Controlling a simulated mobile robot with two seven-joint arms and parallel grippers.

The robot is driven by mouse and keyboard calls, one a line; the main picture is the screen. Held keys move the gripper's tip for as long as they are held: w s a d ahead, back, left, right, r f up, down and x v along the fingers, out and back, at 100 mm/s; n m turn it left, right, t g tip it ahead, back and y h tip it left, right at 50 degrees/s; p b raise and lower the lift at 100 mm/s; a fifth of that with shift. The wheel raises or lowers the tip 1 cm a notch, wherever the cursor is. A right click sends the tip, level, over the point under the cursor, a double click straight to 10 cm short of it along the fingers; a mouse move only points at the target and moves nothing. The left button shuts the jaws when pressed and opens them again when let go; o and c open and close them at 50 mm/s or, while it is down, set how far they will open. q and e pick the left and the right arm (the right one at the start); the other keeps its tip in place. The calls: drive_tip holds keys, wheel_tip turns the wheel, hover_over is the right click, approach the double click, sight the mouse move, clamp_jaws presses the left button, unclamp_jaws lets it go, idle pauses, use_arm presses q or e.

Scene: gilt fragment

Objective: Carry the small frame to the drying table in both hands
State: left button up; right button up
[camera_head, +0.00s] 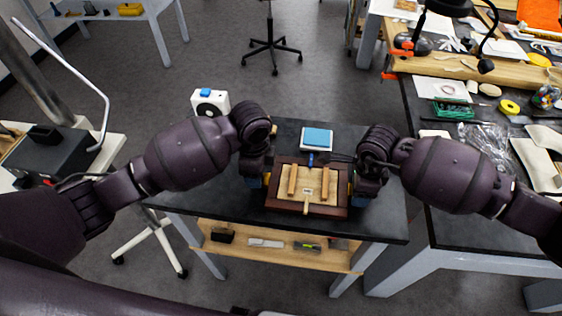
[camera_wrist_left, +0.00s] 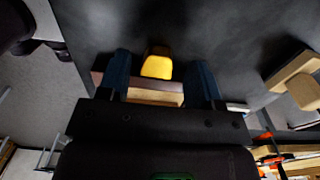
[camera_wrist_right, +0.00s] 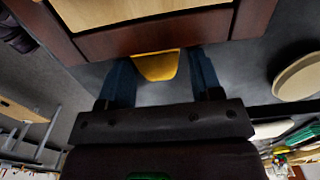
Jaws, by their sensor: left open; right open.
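The small frame (camera_head: 271,205) lies on the dark worktable. It has a dark reddish-brown border and a pale wooden middle with light strips. My left gripper (camera_head: 256,184) is at its left side and my right gripper (camera_head: 354,187) at its right side. In the left wrist view my open left gripper (camera_wrist_left: 160,72) has blue fingers on either side of a yellow tab (camera_wrist_left: 157,66). In the right wrist view my open right gripper (camera_wrist_right: 158,72) has its fingers around another yellow tab (camera_wrist_right: 156,66) beside the frame's edge (camera_wrist_right: 160,32). Which table is the drying table I cannot tell.
A cluttered bench (camera_head: 405,100) stands at right. A pale table (camera_head: 100,12) is far left. Open floor and a stool (camera_head: 270,45) lie behind.

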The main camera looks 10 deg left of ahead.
use_arm(q)
wheel_tip(320, 180, up, 10)
drive_tip(key=shift+f, duration=0.15)
use_arm(e)
wheel_tip(320, 180, up, 12)
idle(0.6)
idle(0.4)
